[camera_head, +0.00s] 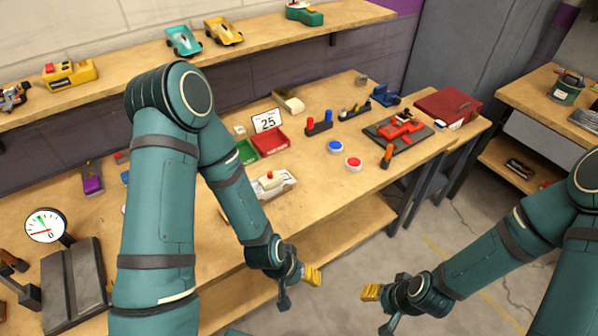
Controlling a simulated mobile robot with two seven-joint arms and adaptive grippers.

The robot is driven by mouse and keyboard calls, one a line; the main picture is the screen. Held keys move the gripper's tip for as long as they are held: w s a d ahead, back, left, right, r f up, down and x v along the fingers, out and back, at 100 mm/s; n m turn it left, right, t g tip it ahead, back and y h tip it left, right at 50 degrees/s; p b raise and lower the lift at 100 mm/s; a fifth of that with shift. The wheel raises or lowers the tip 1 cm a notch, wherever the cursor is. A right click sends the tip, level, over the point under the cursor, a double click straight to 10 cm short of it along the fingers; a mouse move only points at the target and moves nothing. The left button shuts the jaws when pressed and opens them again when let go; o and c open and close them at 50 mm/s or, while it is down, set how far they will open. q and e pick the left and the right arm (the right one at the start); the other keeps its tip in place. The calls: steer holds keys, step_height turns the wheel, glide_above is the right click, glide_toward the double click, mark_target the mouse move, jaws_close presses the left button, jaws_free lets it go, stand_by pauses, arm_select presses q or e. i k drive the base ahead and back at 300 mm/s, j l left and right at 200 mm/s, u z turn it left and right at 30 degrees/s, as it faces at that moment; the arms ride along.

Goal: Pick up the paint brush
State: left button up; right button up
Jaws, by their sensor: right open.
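I cannot pick out the paint brush with certainty; small items on the workbench (330,185) are too small to tell, and my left arm hides part of the bench. A small upright piece with an orange top (387,155) stands near the bench's right front. My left gripper (298,288) hangs in front of the bench's front edge, looks open, and has nothing visible between its fingers. My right gripper (379,309) is open and empty over the floor, to the right of the left one and apart from the bench.
A white tray (285,187), a red bin (270,143), a green bin (246,152) and a card marked 25 (267,120) are mid-bench. Red and blue buttons, a dark mat (417,141) and a red case (448,106) are right. A gauge (45,225) is left. Toy cars stand on the shelf above.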

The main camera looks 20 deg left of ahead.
mark_target(390, 148)
steer(key=l+u, duration=0.1)
steer(key=u, duration=0.3)
steer(key=i+l+u, duration=0.1)
steer(key=u, duration=0.25)
steer(key=l+u, duration=0.15)
steer(key=u, duration=0.25)
steer(key=l+u, duration=0.15)
steer(key=u, duration=0.2)
steer(key=l+u, duration=0.25)
steer(key=l, duration=0.25)
steer(key=l+u, duration=0.3)
steer(key=l, duration=0.2)
